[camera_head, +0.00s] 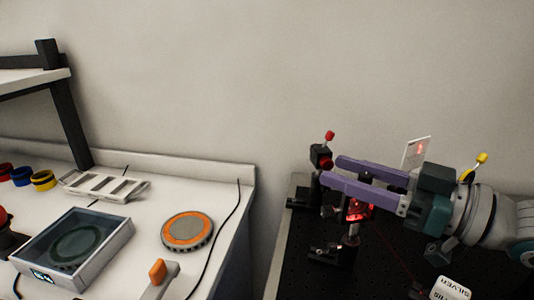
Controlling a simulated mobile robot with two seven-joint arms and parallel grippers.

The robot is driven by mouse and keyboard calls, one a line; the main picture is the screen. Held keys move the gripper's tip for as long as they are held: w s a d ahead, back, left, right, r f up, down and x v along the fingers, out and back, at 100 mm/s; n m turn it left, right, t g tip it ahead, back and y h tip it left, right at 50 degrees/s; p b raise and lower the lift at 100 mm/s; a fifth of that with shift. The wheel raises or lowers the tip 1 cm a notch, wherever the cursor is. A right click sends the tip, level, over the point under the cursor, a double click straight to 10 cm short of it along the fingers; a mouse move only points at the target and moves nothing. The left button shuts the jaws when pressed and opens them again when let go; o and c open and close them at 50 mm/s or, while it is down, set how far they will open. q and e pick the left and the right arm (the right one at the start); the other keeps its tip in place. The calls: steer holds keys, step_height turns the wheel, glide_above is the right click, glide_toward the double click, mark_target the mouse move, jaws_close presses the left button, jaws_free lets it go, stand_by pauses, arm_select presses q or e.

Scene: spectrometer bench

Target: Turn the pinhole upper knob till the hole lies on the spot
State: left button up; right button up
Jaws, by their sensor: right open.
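My right gripper (333,171) reaches in from the right with its two purple fingers apart. Its fingertips are at a small black mount (318,153), with nothing visible between them. A red-tipped knob (330,135) stands up from this mount, just above the fingertips. A second mount, lit red (357,211), stands below the fingers and is partly covered by them. I cannot tell for sure which mount holds the pinhole; its hole is not visible. A white card (416,153) behind the gripper shows a small red spot. My left gripper is out of view.
A yellow-tipped knob (481,158) sticks up behind my right arm. The black breadboard (296,252) carries the optics, and a white labelled block (452,289) is at its front. The left bench holds an orange-ringed disc (187,232) and a glass-topped box (73,247).

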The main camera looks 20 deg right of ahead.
steer(key=shift+w+a, duration=0.3)
steer(key=shift+w, duration=0.1)
steer(key=shift+c, duration=0.4)
jaws_close()
